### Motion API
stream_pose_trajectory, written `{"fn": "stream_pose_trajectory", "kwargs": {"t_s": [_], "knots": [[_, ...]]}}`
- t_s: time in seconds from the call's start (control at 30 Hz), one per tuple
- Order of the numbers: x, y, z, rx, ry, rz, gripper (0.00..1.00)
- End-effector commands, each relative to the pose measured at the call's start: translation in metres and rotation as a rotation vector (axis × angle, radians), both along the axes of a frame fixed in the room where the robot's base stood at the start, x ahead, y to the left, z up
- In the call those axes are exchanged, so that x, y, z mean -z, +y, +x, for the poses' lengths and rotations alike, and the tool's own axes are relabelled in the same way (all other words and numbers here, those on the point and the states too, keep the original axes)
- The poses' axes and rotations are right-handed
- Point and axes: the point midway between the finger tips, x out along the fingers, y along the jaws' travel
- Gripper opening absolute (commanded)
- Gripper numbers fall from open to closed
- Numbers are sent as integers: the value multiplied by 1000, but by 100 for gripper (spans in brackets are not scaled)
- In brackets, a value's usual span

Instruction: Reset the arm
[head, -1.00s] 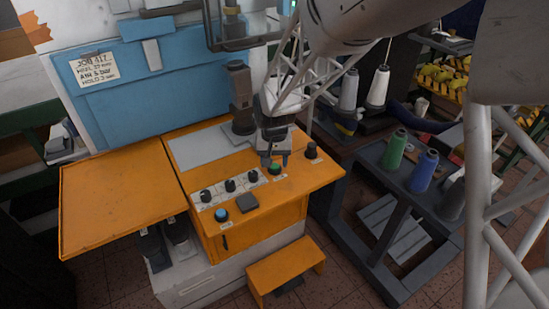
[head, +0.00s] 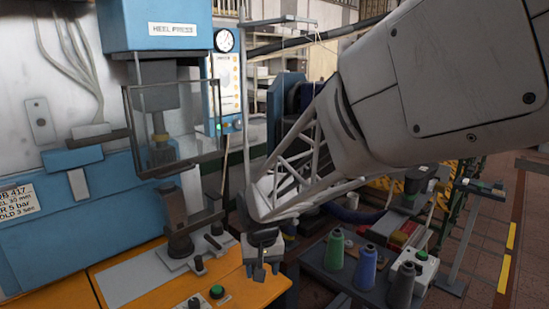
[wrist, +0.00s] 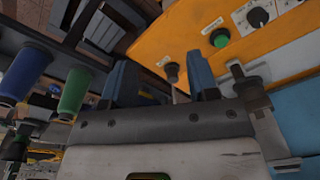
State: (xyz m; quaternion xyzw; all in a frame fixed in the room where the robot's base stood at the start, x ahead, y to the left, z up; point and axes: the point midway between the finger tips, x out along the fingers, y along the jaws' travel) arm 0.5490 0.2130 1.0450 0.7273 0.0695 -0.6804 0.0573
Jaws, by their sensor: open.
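My white arm reaches in from the upper right of the head view. My gripper (head: 262,270) hangs at its end, by the right edge of the orange panel (head: 255,294). The jaws are small and partly in shadow there. In the wrist view my gripper (wrist: 160,82) shows two blue fingers spread apart, with nothing held between them. A dark knob (wrist: 171,72) on the orange panel shows beyond the gap. The green button (head: 217,291) is left of the gripper in the head view.
The blue heel press (head: 155,38) with its clear guard stands at the left. Green (head: 334,250), blue (head: 363,265) and grey (head: 401,287) thread spools stand on a dark cart at the right. Open brick floor lies at the far right.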

Motion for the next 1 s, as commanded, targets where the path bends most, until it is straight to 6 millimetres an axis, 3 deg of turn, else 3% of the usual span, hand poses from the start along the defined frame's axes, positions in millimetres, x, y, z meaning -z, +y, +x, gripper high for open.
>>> {"fn": "stream_pose_trajectory", "kwargs": {"t_s": [0.1,0.5,1.0], "knots": [[-20,-30,-16,23,-19,5,54],[-65,-113,-82,85,-69,11,54],[-92,-190,-181,163,-135,5,54]]}}
